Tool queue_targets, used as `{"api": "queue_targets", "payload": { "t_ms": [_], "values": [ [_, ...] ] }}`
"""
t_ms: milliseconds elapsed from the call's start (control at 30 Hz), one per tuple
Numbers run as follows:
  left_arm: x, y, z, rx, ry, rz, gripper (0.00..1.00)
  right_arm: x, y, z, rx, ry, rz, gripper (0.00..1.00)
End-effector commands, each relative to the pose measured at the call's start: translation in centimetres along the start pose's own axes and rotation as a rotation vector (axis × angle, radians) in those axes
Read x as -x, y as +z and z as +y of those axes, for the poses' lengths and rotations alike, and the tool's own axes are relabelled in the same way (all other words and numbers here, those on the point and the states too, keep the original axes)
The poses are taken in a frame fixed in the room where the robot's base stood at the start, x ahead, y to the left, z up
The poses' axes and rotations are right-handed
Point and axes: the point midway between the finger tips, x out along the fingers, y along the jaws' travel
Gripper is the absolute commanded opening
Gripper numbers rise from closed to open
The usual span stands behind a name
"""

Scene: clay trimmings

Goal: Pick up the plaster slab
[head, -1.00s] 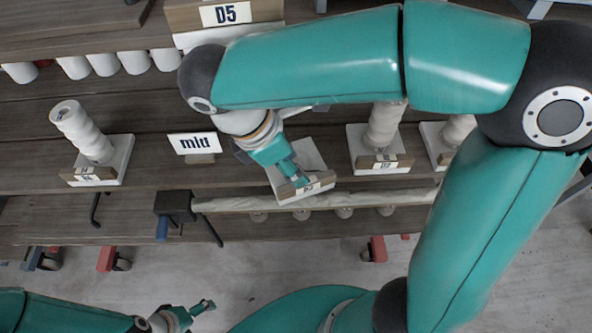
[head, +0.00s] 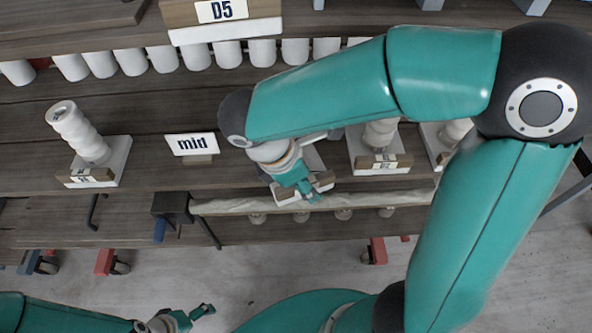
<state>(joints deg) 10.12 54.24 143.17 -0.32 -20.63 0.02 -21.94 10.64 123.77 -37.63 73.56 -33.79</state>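A pale plaster slab (head: 313,158) with a wooden label block at its front lies on the middle shelf, with no stacked cups visible on it. My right gripper (head: 308,193) is over the slab's front edge and label block, its fingers pointing down and forward. The gripper and arm hide much of the slab and its label. Whether the fingers are apart or closed on it is not clear. My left gripper (head: 200,314) is low at the bottom left, far from the shelf and apparently empty; its finger opening is too small to judge.
Slabs bearing stacked white cups stand at left (head: 115,160) and right (head: 372,160). A "mid" sign (head: 191,144) stands left of my gripper. A "D5" block (head: 222,12) sits on a slab above, beside a row of white cups. A clamp (head: 172,205) grips the front edge.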

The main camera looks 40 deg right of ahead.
Motion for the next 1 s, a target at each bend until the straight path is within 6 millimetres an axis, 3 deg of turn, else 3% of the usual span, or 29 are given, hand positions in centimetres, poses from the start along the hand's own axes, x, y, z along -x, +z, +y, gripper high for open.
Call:
{"api": "queue_targets", "payload": {
  "t_ms": [167, 467, 1000],
  "values": [
    [-0.04, 0.0, -0.01, 0.0, 0.0, 0.0, 0.85, -0.07, -0.03, -0.02, 0.001, -0.001, -0.001, 0.48],
    [-0.03, 0.0, -0.01, 0.0, 0.0, 0.0, 0.85, -0.06, -0.03, -0.02, 0.001, -0.001, -0.001, 0.0],
    [-0.03, 0.0, -0.01, 0.0, 0.0, 0.0, 0.85, -0.08, -0.02, -0.14, 0.003, -0.005, -0.001, 0.0]
  ]
}}
